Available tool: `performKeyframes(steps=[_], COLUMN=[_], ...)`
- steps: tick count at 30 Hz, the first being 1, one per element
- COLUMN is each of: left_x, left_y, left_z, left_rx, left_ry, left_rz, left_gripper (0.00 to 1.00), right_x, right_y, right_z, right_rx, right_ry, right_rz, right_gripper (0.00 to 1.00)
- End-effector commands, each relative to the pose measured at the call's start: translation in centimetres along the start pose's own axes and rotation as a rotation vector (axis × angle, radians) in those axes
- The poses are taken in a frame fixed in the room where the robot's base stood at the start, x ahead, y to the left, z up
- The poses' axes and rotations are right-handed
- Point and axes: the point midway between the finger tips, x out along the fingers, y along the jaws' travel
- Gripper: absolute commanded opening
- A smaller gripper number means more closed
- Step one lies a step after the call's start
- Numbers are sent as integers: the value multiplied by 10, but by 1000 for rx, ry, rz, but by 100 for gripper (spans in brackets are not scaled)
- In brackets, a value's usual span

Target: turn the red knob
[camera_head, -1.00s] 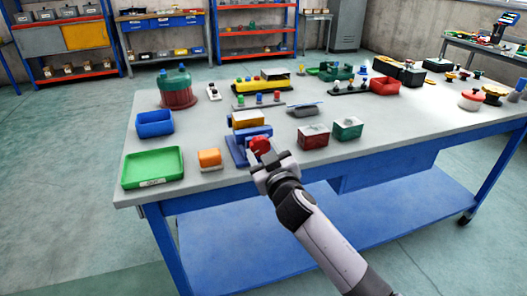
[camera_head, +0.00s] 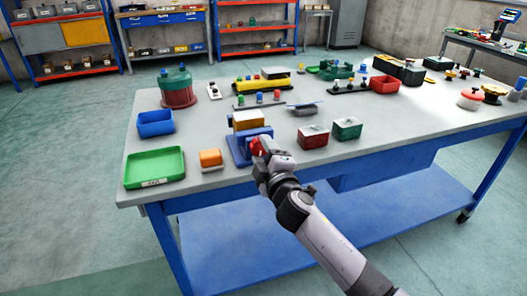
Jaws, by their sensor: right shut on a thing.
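The red knob (camera_head: 256,146) is on the front of a blue fixture (camera_head: 237,148) near the front edge of the grey table (camera_head: 215,181). My right gripper (camera_head: 261,153) is shut on the red knob and hides part of it. My right arm reaches up to it from the lower right. My left gripper is not in view.
Left of the fixture are an orange block (camera_head: 210,158), a green tray (camera_head: 154,167) and a blue bin (camera_head: 155,122). A dark red box (camera_head: 313,137) and a green box (camera_head: 347,128) stand to the right. Bare tabletop lies farther right.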

Motion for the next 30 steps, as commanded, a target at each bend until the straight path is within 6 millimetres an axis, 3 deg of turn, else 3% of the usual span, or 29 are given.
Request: performKeyframes(steps=[10,26,27,29,30], left_x=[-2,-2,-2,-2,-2], left_y=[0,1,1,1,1], left_z=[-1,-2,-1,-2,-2], left_rx=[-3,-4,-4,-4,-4], left_ry=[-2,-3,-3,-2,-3], left_rz=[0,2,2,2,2], left_gripper=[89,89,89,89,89], right_x=[0,0,0,0,0], right_y=[-1,-1,-1,-1,-1], right_z=[1,1,1,1,1], right_rx=[-143,-171,-171,-171,-170], right_ry=[-2,-2,-2,-2,-2], right_rz=[-2,-2,-2,-2,-2], right_gripper=[23,23,56,76,79])
